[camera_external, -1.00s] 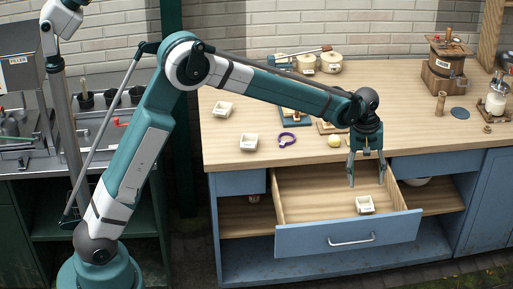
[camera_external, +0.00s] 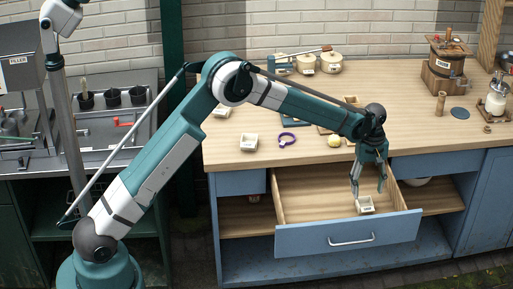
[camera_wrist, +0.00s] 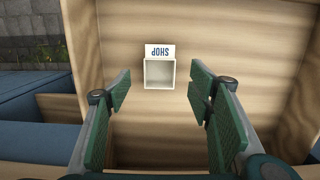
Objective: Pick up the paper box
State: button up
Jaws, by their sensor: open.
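The paper box is a small open white box (camera_external: 365,207) with a label, lying in the pulled-out drawer (camera_external: 300,205). In the wrist view the white box (camera_wrist: 159,72) shows "SHOP" in blue, upside down, on its label flap, and its inside looks empty. My gripper (camera_external: 369,190) is open and points down into the drawer, just above the box in the external view. In the wrist view my gripper's fingers (camera_wrist: 160,88) stand apart on the left and right, with the box between and slightly beyond them. They do not appear to touch it.
The drawer's wooden walls surround the box, and its blue front (camera_external: 348,236) has a metal handle. Similar white boxes (camera_external: 249,142), a purple ring (camera_external: 287,139) and a yellow ball (camera_external: 334,141) are on the wooden tabletop (camera_external: 230,165). The drawer floor around the box is clear.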

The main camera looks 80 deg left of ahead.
aim_at(366, 204)
jog(key=shift+f, duration=0.1)
jog(key=shift+d+f, duration=0.2)
jog(key=shift+f, duration=0.95)
jog(key=shift+d+f+b, duration=0.15)
jog(key=shift+f+b, duration=0.4)
jog(key=shift+f, duration=0.75)
jog(key=shift+d+f+b, duration=0.1)
jog(key=shift+f+b, duration=0.4)
jog(key=shift+f, duration=0.8)
jog(key=c, duration=0.7)
